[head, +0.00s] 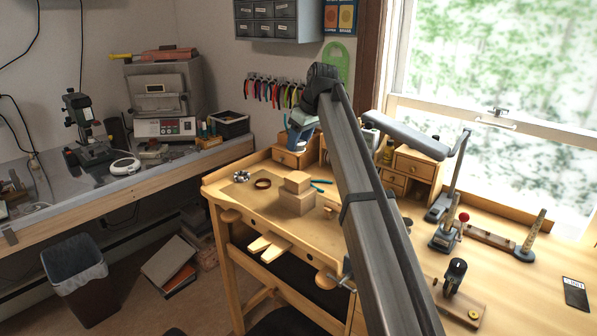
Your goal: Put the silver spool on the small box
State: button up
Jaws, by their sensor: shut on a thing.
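My gripper (299,140) hangs at the end of my arm over the back of the wooden bench, behind and above the boxes. It is shut on a small pale silver thing that looks like the silver spool (298,149); fingers and spool are small and partly merged in the picture. The small box (298,182), plain tan, sits on top of a larger tan box (296,203) on the bench. The held thing is apart from the small box.
On the bench (232,197), a silver and dark cluster (242,176) and a brown ring (263,184) lie left of the boxes. Small wooden drawers (290,158) stand behind. My arm hides part of the bench's right side.

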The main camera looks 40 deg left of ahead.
aim_at(296, 175)
jog(key=shift+f, duration=4.35)
jog(key=shift+f, duration=0.1)
jog(key=o, duration=1)
jog(key=v, duration=1.2)
